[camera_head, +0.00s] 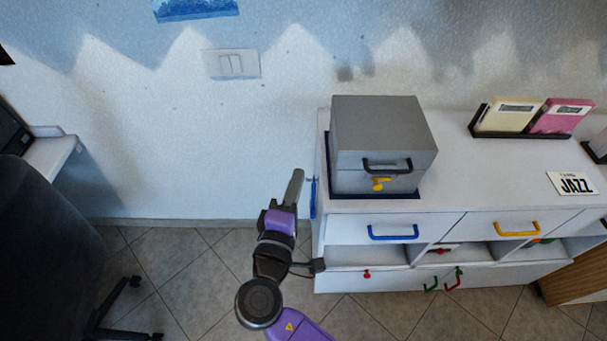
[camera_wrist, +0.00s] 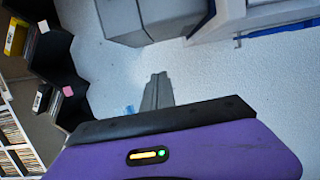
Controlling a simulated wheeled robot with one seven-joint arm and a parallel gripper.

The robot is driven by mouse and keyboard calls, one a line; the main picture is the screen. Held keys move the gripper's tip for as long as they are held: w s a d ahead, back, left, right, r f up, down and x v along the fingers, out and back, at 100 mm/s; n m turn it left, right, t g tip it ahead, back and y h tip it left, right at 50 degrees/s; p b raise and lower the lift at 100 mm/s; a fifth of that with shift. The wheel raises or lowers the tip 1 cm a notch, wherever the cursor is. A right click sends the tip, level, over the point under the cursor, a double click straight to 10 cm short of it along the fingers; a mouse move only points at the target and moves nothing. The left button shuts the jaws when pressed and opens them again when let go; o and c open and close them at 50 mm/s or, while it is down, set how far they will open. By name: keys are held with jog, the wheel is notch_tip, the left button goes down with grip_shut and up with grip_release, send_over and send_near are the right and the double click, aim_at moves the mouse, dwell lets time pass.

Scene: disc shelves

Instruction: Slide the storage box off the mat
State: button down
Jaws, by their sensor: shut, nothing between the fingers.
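The grey storage box (camera_head: 381,128) has a black handle and a yellow latch on its front. It stands on a dark blue mat (camera_head: 405,196) on top of a white cabinet, with the mat showing at its left and front edges. My gripper (camera_head: 297,174) is left of the cabinet, apart from the box, with its fingers together and nothing between them. In the wrist view the shut fingers (camera_wrist: 157,78) point at a pale speckled surface. Grey box-like shapes show at the top there; I cannot tell if they are the storage box.
The white cabinet (camera_head: 455,190) has blue and yellow handles in front and a blue handle on its left side, close to my gripper. A black holder with yellow and pink cases (camera_head: 556,116) and a JAZZ card (camera_head: 573,184) stand to the right. A dark chair (camera_head: 45,250) is at left.

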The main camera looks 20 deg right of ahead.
jog(key=shift+w+d+p, duration=0.45)
jog(key=shift+w+d, duration=0.5)
jog(key=shift+d, duration=0.4)
jog(key=shift+w+d+p, duration=0.45)
jog(key=shift+w+d, duration=0.45)
jog(key=shift+d, duration=0.5)
jog(key=shift+w+d+p, duration=0.45)
jog(key=shift+w+d, duration=0.5)
jog(key=shift+d, duration=0.4)
jog(key=s+d, duration=0.2)
jog(key=d, duration=0.5)
jog(key=s+d, duration=0.3)
jog(key=d, duration=0.5)
jog(key=s+d, duration=0.2)
jog(key=d, duration=0.5)
jog(key=shift+s+d, duration=0.15)
